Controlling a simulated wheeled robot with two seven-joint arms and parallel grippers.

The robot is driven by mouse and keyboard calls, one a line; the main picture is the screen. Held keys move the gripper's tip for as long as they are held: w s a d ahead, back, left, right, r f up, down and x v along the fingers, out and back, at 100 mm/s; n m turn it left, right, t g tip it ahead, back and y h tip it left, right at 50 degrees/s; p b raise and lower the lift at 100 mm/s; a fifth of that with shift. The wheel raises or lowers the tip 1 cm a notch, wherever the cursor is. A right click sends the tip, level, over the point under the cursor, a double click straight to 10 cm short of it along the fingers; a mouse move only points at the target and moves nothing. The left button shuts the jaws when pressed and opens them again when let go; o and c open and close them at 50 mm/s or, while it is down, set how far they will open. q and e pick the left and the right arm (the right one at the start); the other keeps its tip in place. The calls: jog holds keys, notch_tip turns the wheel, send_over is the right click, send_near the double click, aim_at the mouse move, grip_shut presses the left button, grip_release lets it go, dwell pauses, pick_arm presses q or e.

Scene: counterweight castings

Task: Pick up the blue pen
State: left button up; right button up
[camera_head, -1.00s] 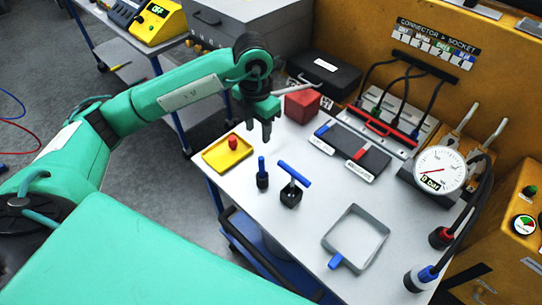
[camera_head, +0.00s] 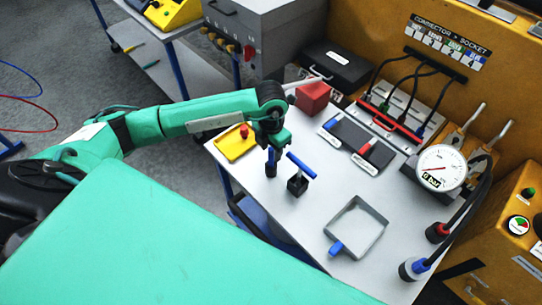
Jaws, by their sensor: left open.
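My right gripper is not in view.
A yellow tray (camera_head: 232,150) with a red piece is at left.

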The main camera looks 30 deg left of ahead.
pick_arm(q)
jog(key=shift+f, duration=0.95)
jog(key=shift+c, duration=0.4)
grip_shut()
jog(key=shift+r, duration=0.2)
